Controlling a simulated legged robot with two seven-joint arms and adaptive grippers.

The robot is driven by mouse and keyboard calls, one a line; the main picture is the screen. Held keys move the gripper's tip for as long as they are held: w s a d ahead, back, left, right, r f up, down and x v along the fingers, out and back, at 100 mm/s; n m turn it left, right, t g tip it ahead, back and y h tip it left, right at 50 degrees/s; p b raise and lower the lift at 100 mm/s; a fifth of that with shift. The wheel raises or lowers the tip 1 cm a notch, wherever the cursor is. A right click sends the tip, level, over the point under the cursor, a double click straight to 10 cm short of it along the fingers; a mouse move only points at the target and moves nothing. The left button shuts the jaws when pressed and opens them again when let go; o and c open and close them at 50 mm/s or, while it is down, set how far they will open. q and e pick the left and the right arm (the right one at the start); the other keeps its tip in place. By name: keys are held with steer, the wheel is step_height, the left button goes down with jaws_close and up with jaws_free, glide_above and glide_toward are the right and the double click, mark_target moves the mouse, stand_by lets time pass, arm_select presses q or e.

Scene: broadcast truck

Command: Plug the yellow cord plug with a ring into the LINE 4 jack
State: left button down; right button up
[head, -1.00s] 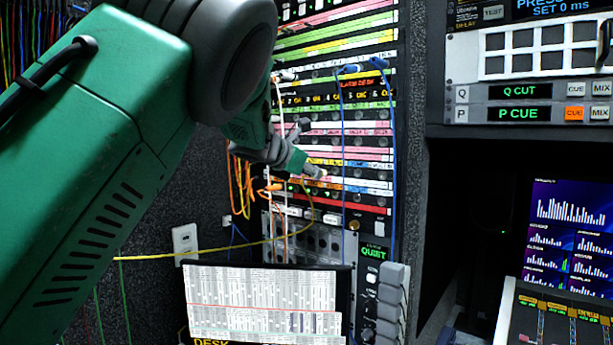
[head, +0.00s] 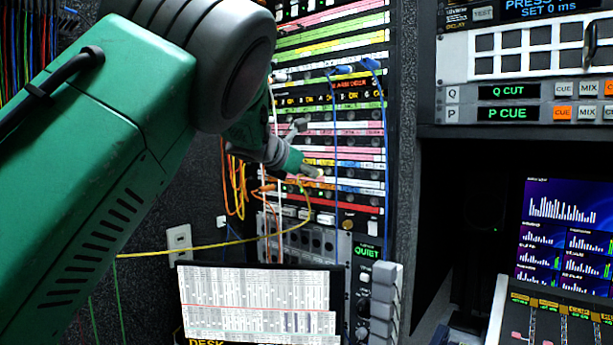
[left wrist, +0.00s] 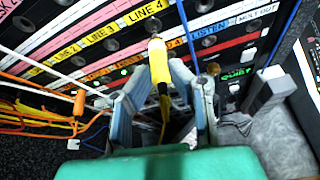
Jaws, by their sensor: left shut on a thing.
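The yellow cord plug (left wrist: 158,66), with a pale band near its top, is in my left gripper (left wrist: 161,80). The gripper's two grey fingers are shut on it, and its tip points up at the patch panel. The LINE 4 jack (left wrist: 153,24) sits under the yellow LINE 4 label (left wrist: 142,13), just beyond the plug tip. I cannot tell whether the tip touches the jack. In the head view my left gripper (head: 303,168) is at the panel face, and the yellow cord (head: 235,243) hangs from it to the left. My right gripper is not in view.
The patch panel (head: 330,128) has several labelled rows. Blue cords (head: 336,130) hang right of the gripper; orange cords (head: 236,190) hang left. LINE 3 (left wrist: 100,38) and LINE 2 (left wrist: 66,53) labels are left of LINE 4. A printed sheet (head: 255,300) stands below.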

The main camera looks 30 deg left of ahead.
arm_select(q)
steer(key=shift+s, duration=0.15)
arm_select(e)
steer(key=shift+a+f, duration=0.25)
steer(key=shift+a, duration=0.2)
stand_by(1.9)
arm_select(q)
steer(key=shift+a+b, duration=0.1)
steer(key=shift+b, duration=0.25)
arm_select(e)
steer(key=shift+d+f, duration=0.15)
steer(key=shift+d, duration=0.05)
arm_select(q)
steer(key=shift+a+f, duration=0.1)
steer(key=shift+a, duration=0.3)
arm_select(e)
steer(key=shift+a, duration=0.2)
